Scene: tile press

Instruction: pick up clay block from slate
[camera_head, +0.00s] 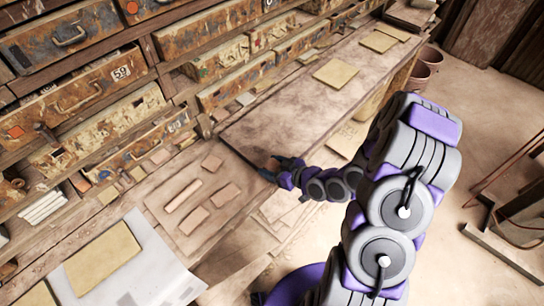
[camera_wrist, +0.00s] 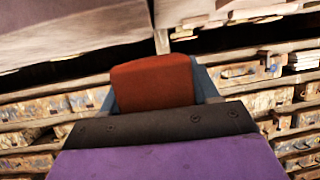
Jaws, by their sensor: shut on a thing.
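In the wrist view a reddish-brown clay block (camera_wrist: 153,84) sits between the blue-grey fingers of my gripper (camera_wrist: 155,88), which is shut on it. In the head view my gripper (camera_head: 273,165) is at the near left corner of a large flat brown-grey board (camera_head: 310,112), which looks like the slate. The block is small and mostly hidden by the fingers there. I cannot tell for sure from the head view how far the block is above the surface. A flat surface also shows at the upper left in the wrist view (camera_wrist: 60,28).
Left of the gripper, a board (camera_head: 172,232) bears several small flat tan pieces. Worn drawers (camera_head: 120,75) line the back of the bench. A white sheet (camera_head: 160,275) with a yellowish tile lies at lower left. Pots (camera_head: 430,58) stand at upper right. Floor at right is partly open.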

